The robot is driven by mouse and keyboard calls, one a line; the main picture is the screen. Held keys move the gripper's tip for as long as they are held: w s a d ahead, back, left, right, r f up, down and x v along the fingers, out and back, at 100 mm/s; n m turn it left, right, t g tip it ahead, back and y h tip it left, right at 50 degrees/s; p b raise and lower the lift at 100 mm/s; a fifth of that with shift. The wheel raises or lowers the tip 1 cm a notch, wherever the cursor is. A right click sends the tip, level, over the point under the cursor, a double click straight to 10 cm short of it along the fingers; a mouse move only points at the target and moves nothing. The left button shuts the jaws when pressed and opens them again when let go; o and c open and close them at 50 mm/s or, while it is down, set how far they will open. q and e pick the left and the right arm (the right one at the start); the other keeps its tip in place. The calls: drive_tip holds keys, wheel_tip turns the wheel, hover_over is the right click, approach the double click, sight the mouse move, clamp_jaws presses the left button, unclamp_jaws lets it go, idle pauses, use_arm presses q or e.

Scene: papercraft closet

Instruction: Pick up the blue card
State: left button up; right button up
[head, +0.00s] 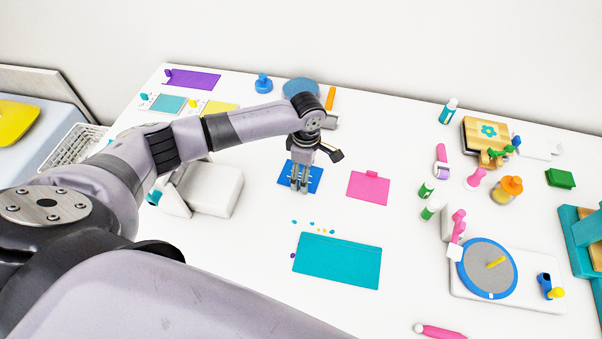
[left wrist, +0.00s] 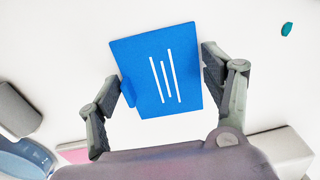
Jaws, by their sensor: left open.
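The blue card (head: 313,181) lies flat on the white table, left of the pink card. In the left wrist view the blue card (left wrist: 157,70) shows three white stripes and a small tab at its left edge. My left gripper (head: 299,186) is over the blue card, pointing down. In the left wrist view the open fingers of my left gripper (left wrist: 165,88) stand on either side of the card with nothing held between them. Whether the fingertips touch the card or the table, I cannot tell. My right gripper is not in view.
A pink card (head: 368,188) lies right of the blue card. A teal mat (head: 337,260) lies in front with small scraps behind it. A white box (head: 213,190) stands at the left. Glue bottles and a round blue-rimmed turntable (head: 487,268) stand at the right.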

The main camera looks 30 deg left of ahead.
use_arm(q)
drive_tip(key=shift+s, duration=0.1)
clamp_jaws()
idle(0.7)
